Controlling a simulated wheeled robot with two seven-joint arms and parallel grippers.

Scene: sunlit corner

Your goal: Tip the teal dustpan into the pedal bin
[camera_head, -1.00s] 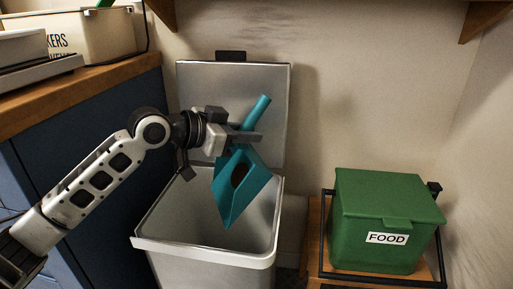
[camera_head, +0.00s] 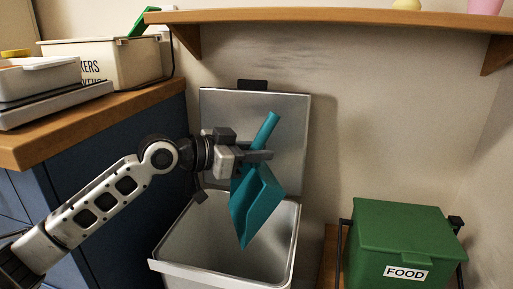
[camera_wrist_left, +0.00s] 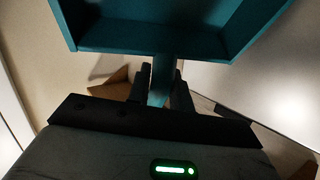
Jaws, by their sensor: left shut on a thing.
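The teal dustpan (camera_head: 258,205) hangs steeply tilted over the open pedal bin (camera_head: 222,277), its mouth pointing down and its handle up. My left gripper (camera_head: 262,156) is shut on the dustpan's handle. In the left wrist view the fingers (camera_wrist_left: 160,92) close on the handle, and the part of the pan (camera_wrist_left: 150,38) that shows looks empty. The bin's grey lid stands up against the wall. The visible inner walls of the bin are bare; its bottom is hidden. My right gripper is not in view.
A green bin marked FOOD (camera_head: 405,238) stands to the right. A wooden-topped blue cabinet (camera_head: 100,122) is on the left, bearing a cream box (camera_head: 105,65) and a white container (camera_head: 38,76). A wooden shelf (camera_head: 330,16) runs above.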

